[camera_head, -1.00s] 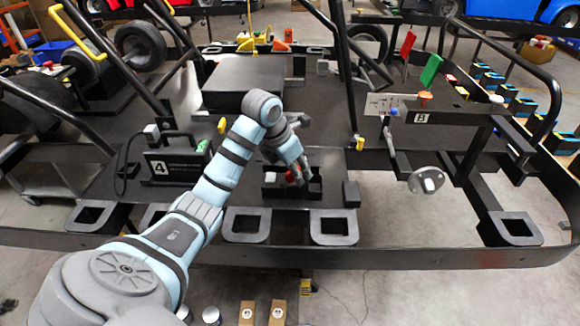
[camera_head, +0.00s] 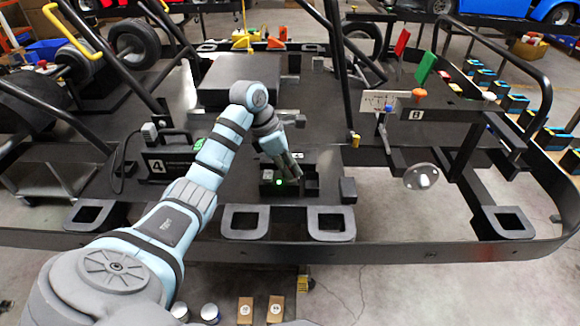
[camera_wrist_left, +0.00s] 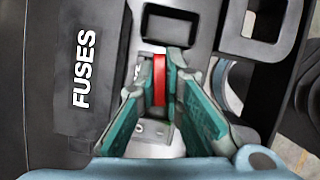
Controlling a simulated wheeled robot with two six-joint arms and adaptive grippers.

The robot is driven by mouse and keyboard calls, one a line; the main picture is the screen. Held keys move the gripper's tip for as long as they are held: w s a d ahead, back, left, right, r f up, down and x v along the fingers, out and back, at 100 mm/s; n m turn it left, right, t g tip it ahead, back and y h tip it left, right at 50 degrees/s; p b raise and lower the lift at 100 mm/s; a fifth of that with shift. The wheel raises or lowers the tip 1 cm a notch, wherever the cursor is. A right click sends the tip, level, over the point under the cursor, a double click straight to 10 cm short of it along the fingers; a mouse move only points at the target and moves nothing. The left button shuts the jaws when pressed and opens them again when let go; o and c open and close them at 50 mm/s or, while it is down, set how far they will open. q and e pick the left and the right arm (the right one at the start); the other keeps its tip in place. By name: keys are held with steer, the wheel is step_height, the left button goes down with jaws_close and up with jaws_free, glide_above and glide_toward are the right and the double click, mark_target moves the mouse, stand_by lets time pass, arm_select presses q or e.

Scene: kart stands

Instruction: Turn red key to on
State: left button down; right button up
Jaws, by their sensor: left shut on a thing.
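The red key (camera_wrist_left: 160,78) stands between the two teal fingers of my left gripper (camera_wrist_left: 162,88), in the left wrist view. The fingers are shut on it. It sits over a grey metal plate (camera_wrist_left: 152,130). In the head view my left gripper (camera_head: 291,172) reaches down to a small black switch box (camera_head: 311,186) on the kart floor and hides the key. A green light (camera_head: 279,182) glows on the box beside the fingertips. My right gripper is not in view.
A black box marked FUSES (camera_wrist_left: 88,75) lies left of the key. A black box marked 4 (camera_head: 172,166) stands left of my arm. A panel marked B (camera_head: 416,114) and a round metal disc (camera_head: 421,176) are at the right.

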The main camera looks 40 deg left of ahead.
arm_select(q)
steer(key=shift+m+g+h, duration=0.3)
steer(key=shift+m+h, duration=0.1)
steer(key=shift+m, duration=0.8)
steer(key=shift+m+g, duration=0.3)
steer(key=shift+m, duration=0.7)
steer(key=c, duration=1.6)
jaws_free()
steer(key=shift+c, duration=0.2)
